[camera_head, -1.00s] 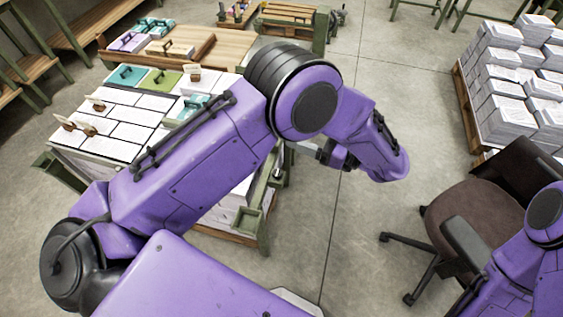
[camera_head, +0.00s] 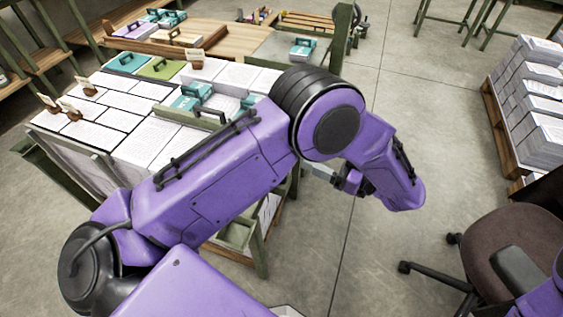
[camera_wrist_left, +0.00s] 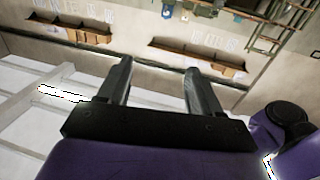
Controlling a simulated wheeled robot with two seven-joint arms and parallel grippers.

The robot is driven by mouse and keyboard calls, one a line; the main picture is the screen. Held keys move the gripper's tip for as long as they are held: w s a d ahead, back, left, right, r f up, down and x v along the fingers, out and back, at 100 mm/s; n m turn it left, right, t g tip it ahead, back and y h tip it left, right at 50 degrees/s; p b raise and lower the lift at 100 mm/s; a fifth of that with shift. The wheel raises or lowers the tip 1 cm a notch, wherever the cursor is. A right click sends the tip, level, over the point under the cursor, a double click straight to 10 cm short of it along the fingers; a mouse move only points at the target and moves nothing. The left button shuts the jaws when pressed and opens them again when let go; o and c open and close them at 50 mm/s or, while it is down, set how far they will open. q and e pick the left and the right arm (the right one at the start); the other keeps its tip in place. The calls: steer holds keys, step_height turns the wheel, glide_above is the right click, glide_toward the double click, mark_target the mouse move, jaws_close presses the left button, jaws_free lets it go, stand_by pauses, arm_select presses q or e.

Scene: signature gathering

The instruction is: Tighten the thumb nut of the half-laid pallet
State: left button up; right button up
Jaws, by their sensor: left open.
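A paper stack (camera_head: 130,101) in a green frame (camera_head: 110,172) stands at the left in the head view, with sheets laid in rows on top; I cannot tell if this is the half-laid pallet. No thumb nut can be made out. My left arm crosses in front of the stack and hides part of it. My left gripper (camera_head: 325,174) is partly hidden beyond the arm, right of the frame. In the left wrist view my left gripper (camera_wrist_left: 158,78) is open and nothing shows between its fingers. My right gripper is not in view.
A wooden pallet of paper bundles (camera_head: 540,90) stands at the right. A dark swivel chair (camera_head: 490,245) stands in front of it. A wooden workbench (camera_head: 225,40) is behind the stack. The grey floor (camera_head: 420,90) between the stack and the right pallet is clear.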

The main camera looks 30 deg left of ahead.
arm_select(q)
step_height(320, 180, down, 15)
steer(key=b, duration=1.2)
steer(key=a, duration=1)
steer(key=shift+s+a, duration=0.25)
steer(key=shift+s, duration=0.1)
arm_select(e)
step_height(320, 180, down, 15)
arm_select(q)
steer(key=shift+c, duration=0.4)
steer(key=shift+p, duration=0.3)
steer(key=c, duration=0.9)
